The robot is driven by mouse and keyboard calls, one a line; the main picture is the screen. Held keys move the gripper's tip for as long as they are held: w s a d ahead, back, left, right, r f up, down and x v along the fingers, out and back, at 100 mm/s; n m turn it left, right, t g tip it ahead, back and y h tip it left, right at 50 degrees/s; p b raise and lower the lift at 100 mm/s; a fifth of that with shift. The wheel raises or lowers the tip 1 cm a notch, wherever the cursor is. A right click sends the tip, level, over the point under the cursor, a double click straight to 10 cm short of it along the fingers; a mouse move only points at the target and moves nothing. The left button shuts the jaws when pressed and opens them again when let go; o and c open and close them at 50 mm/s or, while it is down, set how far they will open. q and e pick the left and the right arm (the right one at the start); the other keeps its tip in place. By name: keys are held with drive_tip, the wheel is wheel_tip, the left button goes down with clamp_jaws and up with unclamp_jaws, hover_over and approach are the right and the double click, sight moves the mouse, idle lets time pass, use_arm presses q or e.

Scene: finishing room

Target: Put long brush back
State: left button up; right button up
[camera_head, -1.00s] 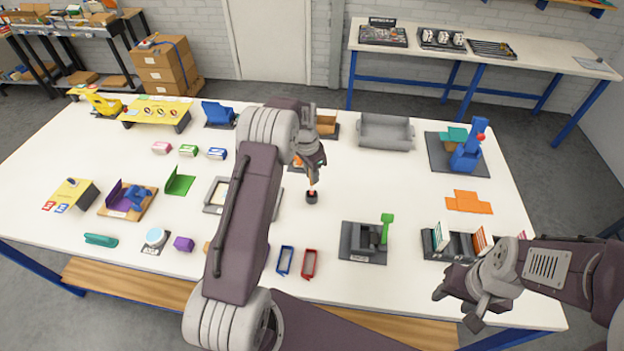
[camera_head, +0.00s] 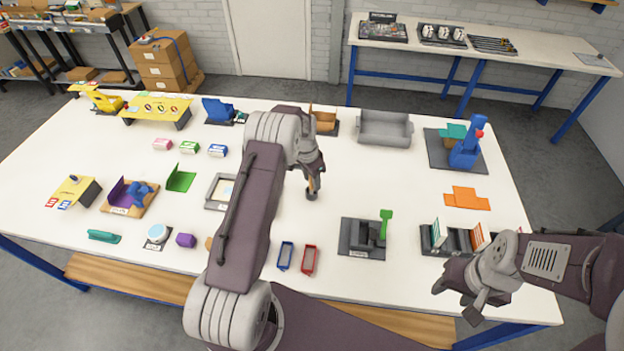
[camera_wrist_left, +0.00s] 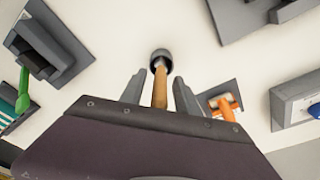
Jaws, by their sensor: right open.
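The long brush has a wooden handle (camera_wrist_left: 160,88) that stands between the fingers of my left gripper in the left wrist view. Its far end reaches into the mouth of a small dark round cup (camera_wrist_left: 161,58). The cup (camera_head: 312,194) stands on the white table, just below my left gripper (camera_head: 313,182) in the head view. The left fingers (camera_wrist_left: 158,90) are apart, with a gap visible on each side of the handle. How deep the brush sits in the cup is hidden. My right gripper (camera_head: 460,292) is open and empty at the table's front right.
A grey holder with a green lever (camera_head: 363,238) stands right of the cup, and a grey bin (camera_head: 385,129) behind it. Blue (camera_head: 285,256) and red (camera_head: 309,260) frames lie in front. The table (camera_head: 410,185) is bare just right of the cup.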

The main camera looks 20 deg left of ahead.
use_arm(q)
drive_tip(key=shift+r+p, duration=0.3)
drive_tip(key=shift+r, duration=0.05)
drive_tip(key=shift+r+b, duration=0.3)
drive_tip(key=shift+b, duration=0.05)
wheel_tip(320, 180, up, 11)
drive_tip(key=s+b, duration=0.1)
drive_tip(key=b, duration=0.1)
drive_tip(key=s+d+n, duration=0.3)
drive_tip(key=s+d, duration=0.1)
drive_tip(key=s, duration=0.8)
drive_tip(key=s+d+f+n, duration=0.1)
drive_tip(key=s+d+n, duration=0.2)
drive_tip(key=s, duration=1)
drive_tip(key=shift+s+d+f, duration=0.25)
drive_tip(key=shift+d+f, duration=0.05)
drive_tip(key=shift+d, duration=0.45)
